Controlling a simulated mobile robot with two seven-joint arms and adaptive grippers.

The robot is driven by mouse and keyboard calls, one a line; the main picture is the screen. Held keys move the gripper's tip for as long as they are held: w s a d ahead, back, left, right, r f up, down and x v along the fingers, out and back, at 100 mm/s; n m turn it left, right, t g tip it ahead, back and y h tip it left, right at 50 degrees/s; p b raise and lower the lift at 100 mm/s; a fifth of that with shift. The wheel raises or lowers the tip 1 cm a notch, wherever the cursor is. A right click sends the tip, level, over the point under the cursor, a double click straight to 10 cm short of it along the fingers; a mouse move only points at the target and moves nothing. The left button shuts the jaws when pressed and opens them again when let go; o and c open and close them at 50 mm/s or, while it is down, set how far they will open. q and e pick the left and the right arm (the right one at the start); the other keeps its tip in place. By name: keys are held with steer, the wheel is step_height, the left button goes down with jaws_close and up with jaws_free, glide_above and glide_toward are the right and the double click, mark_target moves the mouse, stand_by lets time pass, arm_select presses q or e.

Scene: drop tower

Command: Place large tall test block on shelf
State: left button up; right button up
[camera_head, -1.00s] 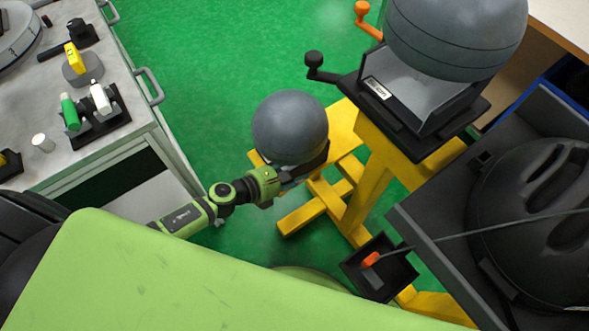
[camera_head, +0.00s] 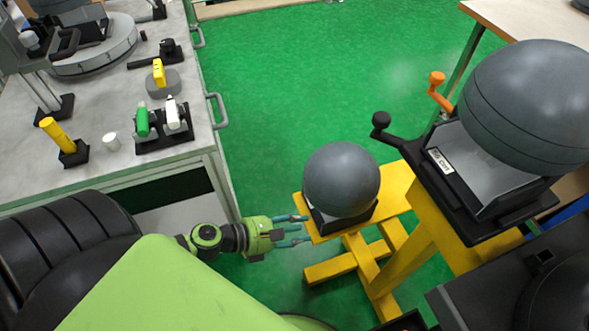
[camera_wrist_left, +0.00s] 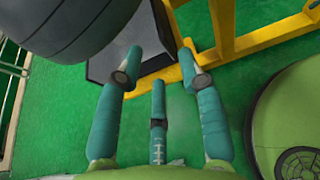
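A large grey ball on a dark block-like base (camera_head: 341,180) rests upright on the small yellow shelf (camera_head: 394,190). I take it to be the test block. It also shows at the upper left of the left wrist view, as the ball (camera_wrist_left: 62,28) and its dark base (camera_wrist_left: 128,42). My left gripper (camera_head: 292,231) is just left of the shelf's edge, its teal fingers pointing at the base. In the left wrist view the fingers (camera_wrist_left: 160,72) are spread with nothing between them. My right gripper is not in view.
A larger grey ball (camera_head: 530,105) sits on a black stand with crank handles at the right. A grey workbench (camera_head: 85,170) with several small items, including a yellow cylinder (camera_head: 57,135), stands at the left. Green floor (camera_head: 300,80) is clear between.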

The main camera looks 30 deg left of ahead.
arm_select(q)
steer(key=a+f+n+y, duration=0.35)
steer(key=f+n, duration=0.45)
steer(key=n, duration=0.3)
steer(key=a+f+n+y, duration=0.3)
steer(key=a+f+n, duration=0.2)
steer(key=f+n, duration=0.4)
steer(key=s+d+f+n+g, duration=0.3)
steer(key=s+f+n, duration=0.3)
steer(key=n, duration=0.4)
steer(key=s+d+f+n+g+y, duration=0.1)
steer(key=s+d+f+n+g, duration=0.1)
steer(key=s+f+n, duration=0.3)
step_height(320, 180, down, 3)
steer(key=d+n, duration=0.1)
steer(key=n, duration=0.5)
steer(key=shift+s+g, duration=0.35)
steer(key=shift+g, duration=0.05)
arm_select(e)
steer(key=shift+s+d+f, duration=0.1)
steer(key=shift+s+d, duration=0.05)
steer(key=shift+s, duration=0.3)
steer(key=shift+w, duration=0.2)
